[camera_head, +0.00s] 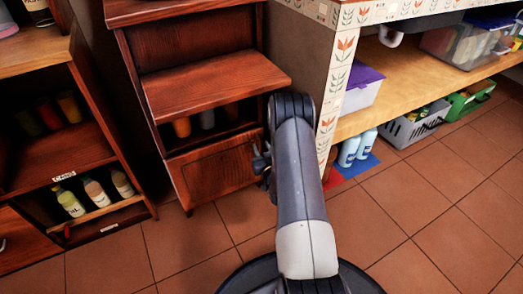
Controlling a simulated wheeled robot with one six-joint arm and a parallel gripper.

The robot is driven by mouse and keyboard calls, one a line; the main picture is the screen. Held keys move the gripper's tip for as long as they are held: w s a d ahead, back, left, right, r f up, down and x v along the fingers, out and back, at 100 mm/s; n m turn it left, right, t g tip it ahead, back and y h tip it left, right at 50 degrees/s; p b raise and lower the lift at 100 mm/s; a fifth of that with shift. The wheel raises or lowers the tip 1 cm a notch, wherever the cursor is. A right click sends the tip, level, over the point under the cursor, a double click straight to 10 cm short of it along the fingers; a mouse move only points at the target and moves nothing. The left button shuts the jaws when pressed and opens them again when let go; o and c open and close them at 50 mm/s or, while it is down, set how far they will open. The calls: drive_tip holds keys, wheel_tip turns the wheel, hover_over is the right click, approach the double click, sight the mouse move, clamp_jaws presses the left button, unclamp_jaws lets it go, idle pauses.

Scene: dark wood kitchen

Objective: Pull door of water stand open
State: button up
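The water stand (213,79) is a dark reddish wood cabinet at the upper middle of the head view, with a shelf and an open niche holding several cups or bottles. Its door (215,172) is the lower wood panel, and it looks closed or nearly so. My gripper (260,160) is at the door's right side, close to its front. My arm hides part of the gripper and the door's right edge. I cannot tell whether the fingers touch the door or a handle, or whether they are open.
A wooden shelf unit (62,160) with several bottles stands at the left. Free tiled floor (190,245) lies in front of the stand.

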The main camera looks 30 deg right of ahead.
drive_tip(key=shift+w, duration=0.3)
clamp_jaws()
idle(0.5)
